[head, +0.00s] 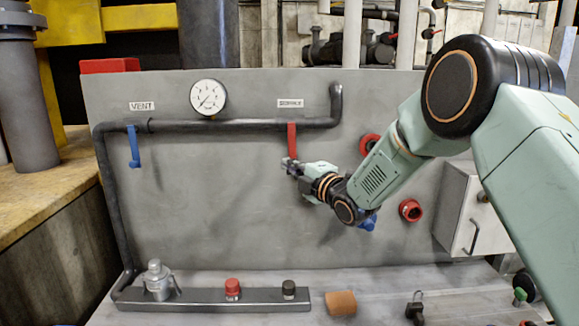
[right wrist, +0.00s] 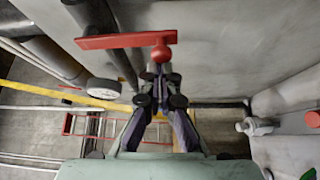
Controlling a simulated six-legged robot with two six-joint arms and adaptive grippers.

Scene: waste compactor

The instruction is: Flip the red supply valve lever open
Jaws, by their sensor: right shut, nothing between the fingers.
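The red supply valve lever (head: 292,140) hangs straight down from the dark pipe on the grey panel, under a small label (head: 290,103). My right gripper (head: 288,165) is at the lever's lower end, with its fingers shut and nothing between them. In the right wrist view the lever (right wrist: 120,41) runs across the top, and its rounded end (right wrist: 162,54) lies just beyond the shut fingertips (right wrist: 160,76). I cannot tell whether they touch. My left gripper is not in view.
A blue lever (head: 134,147) hangs under the VENT label at left. A round gauge (head: 208,97) sits above the pipe (head: 220,125). Red knobs (head: 411,210) and a grey box (head: 470,212) are at right. A ledge below holds a metal fitting (head: 157,280) and an orange block (head: 341,303).

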